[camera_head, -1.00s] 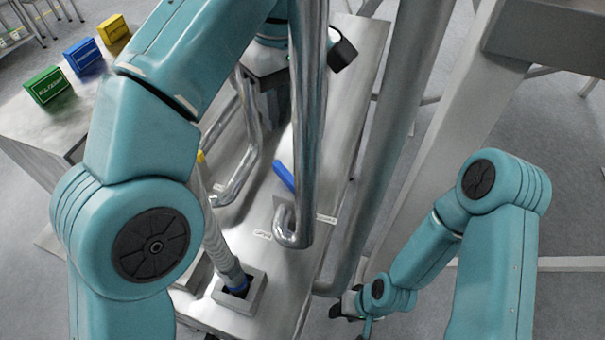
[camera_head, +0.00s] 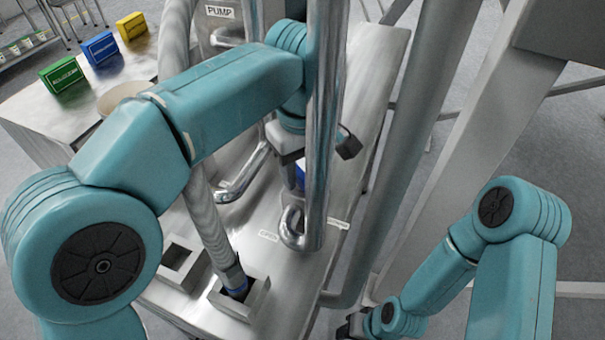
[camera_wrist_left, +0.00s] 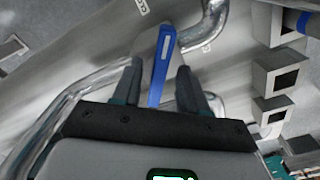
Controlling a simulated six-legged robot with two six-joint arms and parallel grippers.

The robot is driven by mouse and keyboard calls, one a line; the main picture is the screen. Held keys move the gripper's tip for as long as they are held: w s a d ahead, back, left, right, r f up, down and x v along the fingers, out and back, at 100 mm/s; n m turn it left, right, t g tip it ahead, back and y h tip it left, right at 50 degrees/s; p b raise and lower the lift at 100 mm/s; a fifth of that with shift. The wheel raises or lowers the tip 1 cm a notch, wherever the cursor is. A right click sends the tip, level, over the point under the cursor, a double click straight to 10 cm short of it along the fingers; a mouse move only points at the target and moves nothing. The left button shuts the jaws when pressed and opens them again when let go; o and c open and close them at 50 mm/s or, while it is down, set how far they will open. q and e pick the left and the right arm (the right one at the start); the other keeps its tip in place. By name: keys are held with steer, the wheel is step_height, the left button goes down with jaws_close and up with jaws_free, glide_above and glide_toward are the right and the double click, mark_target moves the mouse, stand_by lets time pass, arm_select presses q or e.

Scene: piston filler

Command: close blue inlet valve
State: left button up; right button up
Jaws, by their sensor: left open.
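The blue valve handle (camera_wrist_left: 161,68) runs lengthwise between the two fingers of my left gripper (camera_wrist_left: 159,72) in the left wrist view. The fingers are spread apart, with a gap on each side of the handle. In the head view only a small piece of the blue handle (camera_head: 300,174) shows, partly hidden by my left gripper and a steel pipe. A bent steel pipe end (camera_head: 293,228) is close to the handle, with an "OPEN" label (camera_head: 268,236) and another small label (camera_head: 338,224) near it. My right gripper (camera_head: 355,326) is low in the head view; its jaws are unclear.
A tall steel pipe (camera_head: 326,130) stands right in front of my left gripper. A ribbed hose (camera_head: 208,215) goes down into a square socket (camera_head: 240,298). Green (camera_head: 63,75), blue (camera_head: 100,48) and yellow (camera_head: 132,26) boxes stand on the table at left.

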arm_select(q)
steer(key=shift+s+d+f, duration=0.1)
steer(key=shift+f, duration=0.3)
jaws_close()
steer(key=shift+n, duration=0.3)
steer(key=n+p, duration=0.1)
steer(key=n, duration=0.1)
steer(key=shift+n, duration=0.3)
steer(key=shift+w+d+n+p, duration=0.15)
steer(key=shift+n+p, duration=0.5)
steer(key=shift+n, duration=1.35)
